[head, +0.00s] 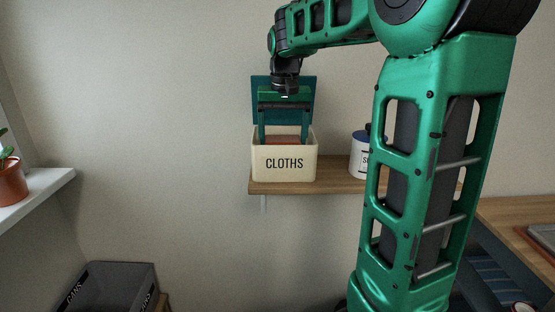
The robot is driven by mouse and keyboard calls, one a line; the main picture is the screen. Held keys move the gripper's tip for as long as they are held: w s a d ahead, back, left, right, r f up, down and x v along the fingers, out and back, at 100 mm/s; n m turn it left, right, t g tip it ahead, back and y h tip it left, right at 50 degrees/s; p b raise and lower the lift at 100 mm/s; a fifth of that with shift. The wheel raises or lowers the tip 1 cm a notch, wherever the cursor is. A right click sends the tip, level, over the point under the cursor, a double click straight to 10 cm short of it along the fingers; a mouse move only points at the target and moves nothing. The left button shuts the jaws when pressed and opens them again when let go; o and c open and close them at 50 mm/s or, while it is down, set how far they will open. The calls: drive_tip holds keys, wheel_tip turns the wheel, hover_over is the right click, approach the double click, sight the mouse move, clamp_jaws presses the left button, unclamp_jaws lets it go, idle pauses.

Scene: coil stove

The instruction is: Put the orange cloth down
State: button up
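The orange cloth (283,140) shows as a reddish-orange strip just above the front rim of a cream box labelled CLOTHS (284,174). The rest of it is hidden by the box's front wall. My gripper (284,136) points straight down over the box. Its two green fingers stand wide apart, one at each side of the cloth, with their tips at or just behind the rim. I cannot tell whether the fingers press on the cloth or stand clear of it.
The box stands on a wooden wall shelf (333,172) with its teal lid (258,90) upright behind. A white canister (358,158) is to its right, partly behind my arm. A potted plant (12,183) is at left. A grey crate (110,288) labelled CANS is below.

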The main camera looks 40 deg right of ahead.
sight(283, 141)
wheel_tip(283, 141, down, 5)
drive_tip(key=shift+r, duration=0.15)
drive_tip(key=shift+w+d+f, duration=0.1)
drive_tip(key=shift+w+f, duration=0.05)
drive_tip(key=shift+f, duration=0.2)
drive_tip(key=o, duration=1.1)
drive_tip(key=shift+f, duration=0.1)
drive_tip(key=r, duration=0.8)
drive_tip(key=s+r, duration=0.1)
drive_tip(key=r, duration=0.3)
drive_tip(key=shift+a, duration=0.4)
drive_tip(key=shift+s, duration=0.1)
